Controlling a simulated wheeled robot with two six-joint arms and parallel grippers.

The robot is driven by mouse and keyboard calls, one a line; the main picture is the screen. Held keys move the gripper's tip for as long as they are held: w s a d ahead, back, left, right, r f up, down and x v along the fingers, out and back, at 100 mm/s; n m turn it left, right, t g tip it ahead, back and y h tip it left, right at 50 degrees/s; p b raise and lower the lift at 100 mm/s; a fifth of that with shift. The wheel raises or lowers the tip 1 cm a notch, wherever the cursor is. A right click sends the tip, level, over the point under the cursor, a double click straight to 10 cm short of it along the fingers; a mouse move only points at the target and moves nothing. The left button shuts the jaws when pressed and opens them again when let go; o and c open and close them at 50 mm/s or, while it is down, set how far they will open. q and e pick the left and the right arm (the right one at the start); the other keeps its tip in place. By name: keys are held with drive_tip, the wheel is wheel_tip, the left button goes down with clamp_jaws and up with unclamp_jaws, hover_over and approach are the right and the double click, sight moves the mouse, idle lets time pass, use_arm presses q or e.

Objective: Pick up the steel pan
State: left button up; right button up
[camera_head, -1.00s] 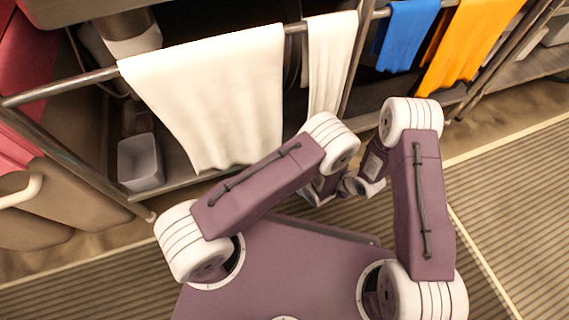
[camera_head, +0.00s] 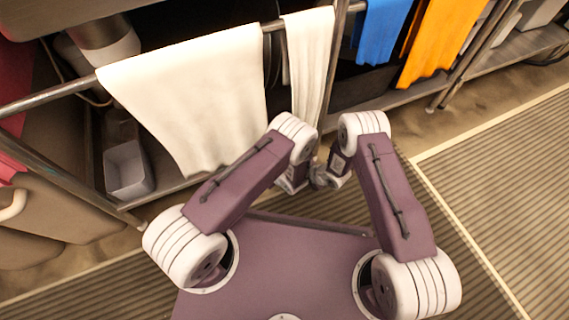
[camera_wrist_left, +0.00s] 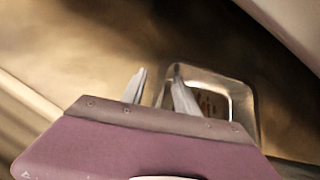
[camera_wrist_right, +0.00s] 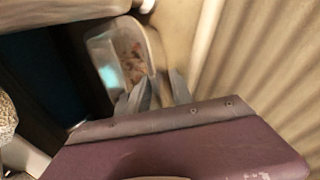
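A shiny metal rectangular pan (camera_wrist_left: 246,100) with something brown inside shows in the left wrist view, just right of my left gripper's fingers. My left gripper (camera_wrist_left: 159,73) has its fingers apart, with one finger overlapping the pan's near side; I see no clear hold on it. In the right wrist view a rectangular container (camera_wrist_right: 101,80) with reddish-brown bits lies left of my right gripper (camera_wrist_right: 163,82). That gripper's fingers are also apart and nothing shows between them. I cannot tell whether both views show the same vessel. In the head view my grippers are close together, and no pan is clear.
A rail with a white towel (camera_head: 190,95), a second white cloth (camera_head: 308,60), a blue cloth (camera_head: 383,30) and an orange cloth (camera_head: 440,40) runs ahead. A grey bin (camera_head: 128,170) stands on the low shelf. Striped floor mat (camera_head: 500,190) lies open at right.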

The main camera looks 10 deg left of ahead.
use_arm(q)
drive_tip(key=c, duration=0.5)
use_arm(e)
drive_tip(key=c, duration=0.5)
use_arm(q)
clamp_jaws()
use_arm(e)
clamp_jaws()
drive_tip(key=shift+r, duration=0.1)
